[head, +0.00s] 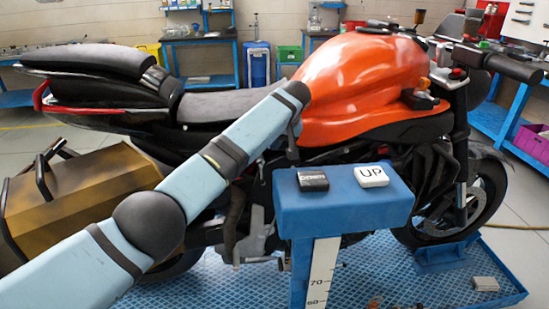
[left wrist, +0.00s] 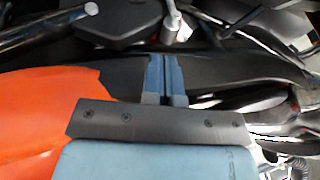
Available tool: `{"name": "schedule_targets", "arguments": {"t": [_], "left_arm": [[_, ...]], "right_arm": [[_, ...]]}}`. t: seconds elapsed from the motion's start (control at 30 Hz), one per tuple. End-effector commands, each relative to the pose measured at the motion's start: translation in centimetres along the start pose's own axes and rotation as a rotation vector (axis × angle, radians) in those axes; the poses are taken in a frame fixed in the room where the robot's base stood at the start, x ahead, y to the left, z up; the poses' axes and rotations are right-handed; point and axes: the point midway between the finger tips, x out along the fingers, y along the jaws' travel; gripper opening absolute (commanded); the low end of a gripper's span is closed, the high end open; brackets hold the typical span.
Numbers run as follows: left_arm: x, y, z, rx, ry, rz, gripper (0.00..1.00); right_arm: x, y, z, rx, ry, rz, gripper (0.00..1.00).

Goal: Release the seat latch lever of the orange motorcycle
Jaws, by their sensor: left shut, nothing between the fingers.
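The orange motorcycle (head: 350,80) stands side-on on a blue platform, with its black seat (head: 215,105) left of the orange tank. My left arm reaches across it, and my left gripper (head: 293,153) points down by the side below the tank's rear end. In the left wrist view the blue fingers (left wrist: 166,58) are shut together and empty, over a dark frame part. A small light-grey metal piece (left wrist: 172,25) lies just beyond the fingertips; I cannot tell whether it is the seat latch lever. No lever shows clearly in the head view. My right gripper is out of view.
A blue stand (head: 335,210) with a black button (head: 312,181) and a white "UP" button (head: 371,175) stands before the motorcycle. A brown-gold case (head: 85,190) is at left. Blue benches line the back. A dark rod (left wrist: 60,25) crosses the wrist view's upper left.

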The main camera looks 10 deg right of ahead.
Motion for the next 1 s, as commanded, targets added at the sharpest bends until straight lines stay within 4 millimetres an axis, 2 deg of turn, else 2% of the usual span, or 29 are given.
{"name": "schedule_targets", "arguments": {"t": [0.03,0.2,0.4,0.57,1.0], "left_arm": [[-1.8,-0.3,-0.8,0.001,0.011,0.004,0.0],[-5.6,-1.3,-2.2,0.002,0.015,0.006,0.0],[-8.4,-2.2,-3.3,0.002,0.01,0.004,0.0],[-9.4,-2.6,-3.6,0.002,0.008,0.003,0.0],[-10.1,-2.8,-3.9,0.002,0.007,0.003,0.0]], "right_arm": [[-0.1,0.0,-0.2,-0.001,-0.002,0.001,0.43],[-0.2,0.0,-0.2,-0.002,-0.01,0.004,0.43],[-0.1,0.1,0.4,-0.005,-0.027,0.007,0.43],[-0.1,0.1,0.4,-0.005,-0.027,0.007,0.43],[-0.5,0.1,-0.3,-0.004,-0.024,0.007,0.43]]}}
